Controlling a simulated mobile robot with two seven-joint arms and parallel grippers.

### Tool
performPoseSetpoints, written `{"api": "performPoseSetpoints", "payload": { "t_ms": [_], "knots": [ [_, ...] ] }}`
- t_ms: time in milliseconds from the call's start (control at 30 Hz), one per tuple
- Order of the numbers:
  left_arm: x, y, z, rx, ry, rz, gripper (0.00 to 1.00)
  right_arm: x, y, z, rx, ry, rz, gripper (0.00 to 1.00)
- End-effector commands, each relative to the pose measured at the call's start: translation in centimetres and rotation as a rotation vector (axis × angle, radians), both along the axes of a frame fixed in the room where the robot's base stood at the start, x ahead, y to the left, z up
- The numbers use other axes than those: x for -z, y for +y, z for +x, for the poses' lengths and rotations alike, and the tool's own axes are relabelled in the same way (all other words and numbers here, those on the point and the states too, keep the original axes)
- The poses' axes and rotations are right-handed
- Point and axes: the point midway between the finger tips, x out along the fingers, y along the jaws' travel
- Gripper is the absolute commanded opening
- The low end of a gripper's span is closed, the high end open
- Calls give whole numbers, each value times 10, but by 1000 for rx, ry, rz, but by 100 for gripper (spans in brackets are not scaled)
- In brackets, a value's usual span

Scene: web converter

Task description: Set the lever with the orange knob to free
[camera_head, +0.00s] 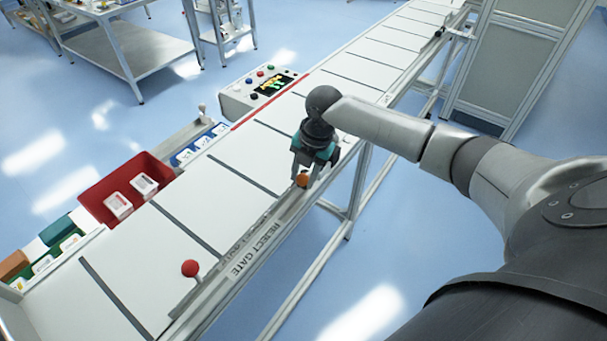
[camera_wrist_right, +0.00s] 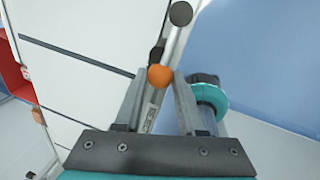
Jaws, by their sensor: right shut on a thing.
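The orange knob (camera_head: 302,179) of the lever shows just below my right gripper (camera_head: 307,172), at the conveyor's near rail. In the right wrist view the orange knob (camera_wrist_right: 160,77) lies between the tips of my right gripper (camera_wrist_right: 158,85), which is shut on it. A dark part of the lever shows just beyond the knob there; the rest of it is hidden. My left gripper is not in view.
A lever with a red knob (camera_head: 190,268) stands on the same rail, beside the words REJECT GATE (camera_head: 252,245). A red bin (camera_head: 120,190) with white boxes and a control box (camera_head: 262,90) line the conveyor's far side. The floor right of the conveyor is clear.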

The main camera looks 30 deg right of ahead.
Motion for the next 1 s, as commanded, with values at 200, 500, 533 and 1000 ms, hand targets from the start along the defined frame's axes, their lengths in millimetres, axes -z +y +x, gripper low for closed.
{"api": "performPoseSetpoints", "payload": {
  "t_ms": [200, 500, 533, 1000],
  "knots": [
    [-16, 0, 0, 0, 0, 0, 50, -3, 3, 6, 96, 3, 1, 0],
    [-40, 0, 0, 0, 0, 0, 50, -3, 6, 25, 356, 1, -1, 0],
    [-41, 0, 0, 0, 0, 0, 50, -2, 6, 26, 370, 1, -1, 0],
    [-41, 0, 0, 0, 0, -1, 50, 0, 6, 28, 400, -2, -1, 48]
  ]
}}
